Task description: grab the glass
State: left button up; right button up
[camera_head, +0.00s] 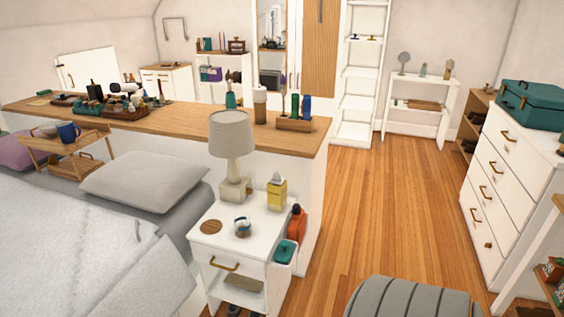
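A small clear-and-blue round item (242,227), which looks like the glass, stands on the white nightstand (205,247) in front of the lamp. It is too small to make out fully. A round brown coaster (211,227) lies to its left, apart from it. Neither of my grippers is in view.
A lamp (232,140) and a yellow bottle (277,192) stand behind it on the nightstand. An orange bottle (296,225) is at the right side. The bed (60,250) is left, a striped pouf (410,300) front right. Wooden floor (390,200) is clear between.

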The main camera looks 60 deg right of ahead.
aim_at(242, 220)
jog(key=z, duration=1.5)
jog(key=u, duration=0.25)
